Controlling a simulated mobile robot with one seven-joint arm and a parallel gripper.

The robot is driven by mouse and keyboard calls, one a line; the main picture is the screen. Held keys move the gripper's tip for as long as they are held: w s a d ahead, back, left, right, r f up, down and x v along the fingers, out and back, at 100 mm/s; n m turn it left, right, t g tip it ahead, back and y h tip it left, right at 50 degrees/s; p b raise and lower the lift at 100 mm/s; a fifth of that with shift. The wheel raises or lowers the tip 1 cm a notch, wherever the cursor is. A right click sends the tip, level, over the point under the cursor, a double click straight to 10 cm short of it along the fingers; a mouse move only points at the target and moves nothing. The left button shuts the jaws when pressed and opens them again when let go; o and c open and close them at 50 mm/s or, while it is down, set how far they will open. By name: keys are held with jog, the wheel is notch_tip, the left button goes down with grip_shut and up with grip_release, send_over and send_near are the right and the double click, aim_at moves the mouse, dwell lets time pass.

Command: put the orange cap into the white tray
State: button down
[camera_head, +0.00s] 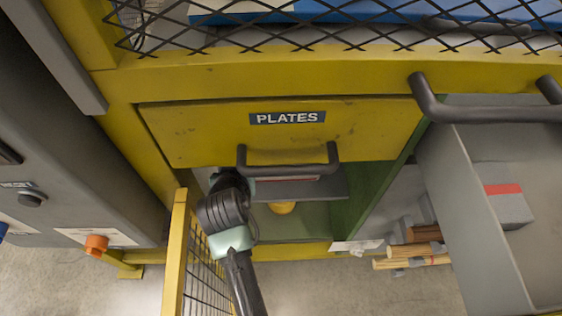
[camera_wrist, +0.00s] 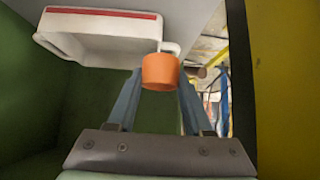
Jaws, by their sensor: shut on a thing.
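The orange cap (camera_wrist: 160,72) is held between the two blue-grey fingertips of my gripper (camera_wrist: 160,82) in the wrist view. The white tray (camera_wrist: 98,52), with a red stripe along one edge, is at the upper left of that view, against a grey surface. The cap overlaps the tray's right corner in the picture; I cannot tell whether they touch. In the head view my arm reaches into the opening below the PLATES drawer, and my fingertips and the cap are hidden or unclear there. A pale strip with a red edge (camera_head: 288,178) under the drawer handle may be the tray.
The yellow PLATES drawer (camera_head: 290,135) and its dark handle (camera_head: 288,168) hang over my arm. A yellow mesh panel (camera_head: 178,255) stands close left. Green walls (camera_wrist: 30,95) bound the compartment. A yellow rounded thing (camera_head: 282,207) lies inside. A grey bin (camera_head: 470,210) and wooden rods (camera_head: 412,250) are right.

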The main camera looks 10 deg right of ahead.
jog(key=shift+b+x, duration=0.55)
jog(key=shift+x, duration=0.4)
jog(key=shift+w+d+f, duration=0.1)
jog(key=shift+w+d, duration=0.15)
jog(key=shift+d, duration=0.05)
jog(key=w+d+f+b, duration=0.1)
jog(key=d, duration=0.1)
jog(key=w+d+f+b, duration=0.2)
jog(key=d, duration=0.1)
jog(key=w+d+f+b, duration=0.1)
jog(key=w+d+b, duration=0.1)
jog(key=d, duration=0.1)
jog(key=shift+w+f, duration=0.1)
jog(key=shift+f, duration=0.3)
jog(key=shift+w+d+f+b, duration=0.55)
jog(key=shift+d+f+b, duration=0.1)
jog(key=shift+d+b, duration=0.15)
jog(key=shift+w+d+f+b, duration=0.55)
jog(key=shift+d+f+b, duration=0.1)
jog(key=shift+d, duration=0.15)
jog(key=shift+f, duration=0.15)
jog(key=shift+c, duration=1.5)
grip_release()
